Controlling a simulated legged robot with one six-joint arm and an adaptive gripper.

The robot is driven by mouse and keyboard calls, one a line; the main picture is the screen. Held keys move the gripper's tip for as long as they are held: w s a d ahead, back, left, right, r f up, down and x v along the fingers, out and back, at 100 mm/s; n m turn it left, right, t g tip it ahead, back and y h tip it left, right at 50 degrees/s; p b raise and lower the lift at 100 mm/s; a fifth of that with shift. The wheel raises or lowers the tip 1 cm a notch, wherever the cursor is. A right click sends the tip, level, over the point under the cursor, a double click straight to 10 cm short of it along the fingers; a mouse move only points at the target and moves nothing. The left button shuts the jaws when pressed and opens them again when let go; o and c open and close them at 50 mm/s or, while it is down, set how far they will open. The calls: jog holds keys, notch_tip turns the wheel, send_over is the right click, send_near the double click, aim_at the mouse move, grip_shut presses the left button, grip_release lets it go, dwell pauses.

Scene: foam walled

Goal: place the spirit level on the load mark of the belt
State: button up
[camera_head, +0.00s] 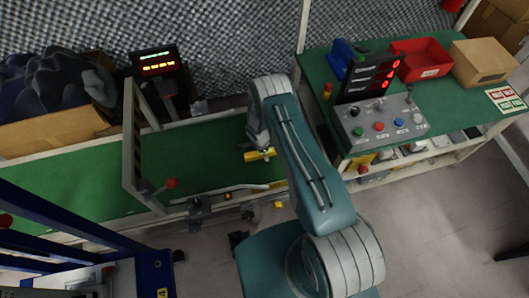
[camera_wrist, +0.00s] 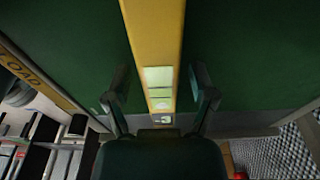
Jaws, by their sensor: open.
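The yellow spirit level (camera_wrist: 152,35) runs from the top of the wrist view down between my fingers, with pale vial windows near its lower end. In the head view part of the spirit level (camera_head: 262,155) shows over the green belt (camera_head: 205,150), below my gripper (camera_head: 257,146). My gripper (camera_wrist: 160,82) is open, with one finger on each side of the level and a visible gap to both. A yellow strip with LOAD lettering (camera_wrist: 32,75) lies along the belt's edge at left in the wrist view. The level's far end is out of the wrist view.
A frame (camera_head: 133,140) spans the belt at left. A control box (camera_head: 378,123), a red bin (camera_head: 420,60) and a cardboard box (camera_head: 482,62) stand on the right bench. A display post (camera_head: 160,68) stands behind the belt. Belt surface left of my gripper is clear.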

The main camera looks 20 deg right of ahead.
notch_tip(320, 180, up, 45)
jog(key=s+n+t, duration=0.2)
jog(key=s+n, duration=0.1)
jog(key=n, duration=0.4)
jog(key=s+r+n+t, duration=0.2)
jog(key=s+r+n, duration=0.3)
jog(key=s+r, duration=0.5)
jog(key=s+r+n+y, duration=0.1)
jog(key=s+r+n, duration=0.2)
jog(key=s, duration=0.4)
jog(key=s+r+n+t, duration=0.1)
jog(key=s+r+n, duration=0.2)
jog(key=s, duration=0.4)
jog(key=shift+s+r+t+y, duration=0.3)
jog(key=shift+s+r+y, duration=0.05)
jog(key=shift+r+y, duration=0.1)
